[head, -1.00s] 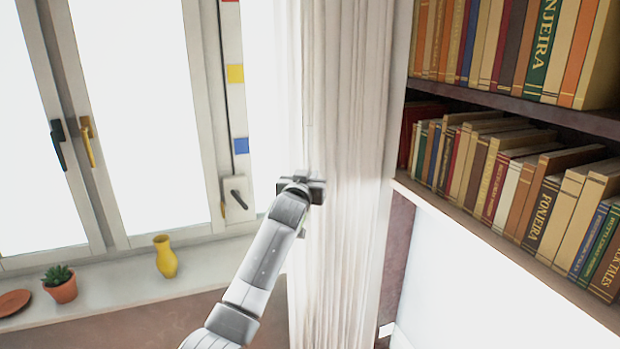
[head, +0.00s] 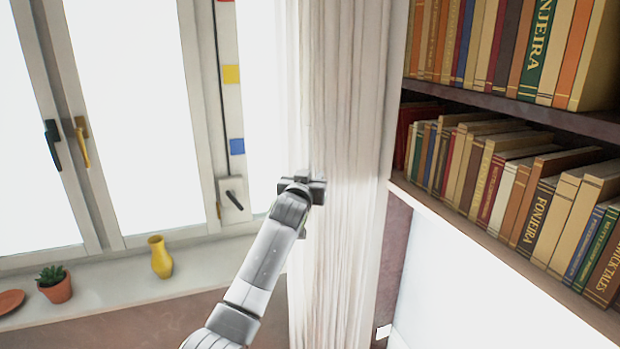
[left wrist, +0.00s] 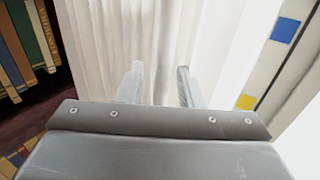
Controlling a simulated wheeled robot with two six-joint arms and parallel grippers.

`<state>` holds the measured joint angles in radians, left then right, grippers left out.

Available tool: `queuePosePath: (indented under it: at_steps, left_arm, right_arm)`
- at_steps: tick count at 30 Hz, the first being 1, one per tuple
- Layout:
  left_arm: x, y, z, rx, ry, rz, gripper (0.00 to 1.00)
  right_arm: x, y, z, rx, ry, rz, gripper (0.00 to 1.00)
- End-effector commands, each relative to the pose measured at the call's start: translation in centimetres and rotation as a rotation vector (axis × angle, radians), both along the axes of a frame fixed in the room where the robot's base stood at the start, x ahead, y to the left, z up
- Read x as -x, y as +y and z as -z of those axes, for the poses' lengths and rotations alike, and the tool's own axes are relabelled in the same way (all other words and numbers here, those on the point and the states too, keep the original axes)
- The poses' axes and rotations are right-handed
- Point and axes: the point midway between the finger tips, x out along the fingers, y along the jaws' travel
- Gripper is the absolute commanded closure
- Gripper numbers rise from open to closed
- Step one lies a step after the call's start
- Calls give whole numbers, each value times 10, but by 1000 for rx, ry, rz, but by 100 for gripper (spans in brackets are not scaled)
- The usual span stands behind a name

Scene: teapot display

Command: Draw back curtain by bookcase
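The white curtain (head: 345,240) hangs in folds between the window and the bookcase (head: 480,95) in the head view. Its left edge borders the bright window and its right edge lies beside the shelves. My left gripper (head: 304,183) is at the curtain's left part; its fingers are hidden there. In the left wrist view the curtain (left wrist: 160,35) fills the middle, and the left gripper's two fingers (left wrist: 160,74) stand apart in front of it. I see no cloth clearly bunched between them, and cannot tell whether they touch it. My right gripper is in neither view.
A windowsill (head: 120,298) at the left holds a yellow vase (head: 160,258), a potted succulent (head: 55,285) and a terracotta saucer (head: 9,302). Window handles (head: 82,143) stick out from the frames. Shelves of books jut out to the right of the curtain.

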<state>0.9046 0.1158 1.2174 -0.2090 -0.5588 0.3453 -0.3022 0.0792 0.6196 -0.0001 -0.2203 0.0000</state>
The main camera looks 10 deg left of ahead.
Motion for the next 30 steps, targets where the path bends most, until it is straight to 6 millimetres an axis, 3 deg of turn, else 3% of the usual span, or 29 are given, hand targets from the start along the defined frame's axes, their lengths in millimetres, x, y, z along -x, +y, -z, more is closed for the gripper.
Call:
queuePosePath:
  at_steps: [5, 11, 30]
  left_arm:
    - [3, 0, 0, 0, -1, 0, 66]
    - [20, 0, 1, 2, -3, 0, 66]
    - [110, -1, 2, 1, -2, 0, 66]
  right_arm:
    - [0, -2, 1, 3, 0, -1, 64]
    - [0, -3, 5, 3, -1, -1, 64]
    - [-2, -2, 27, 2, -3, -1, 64]
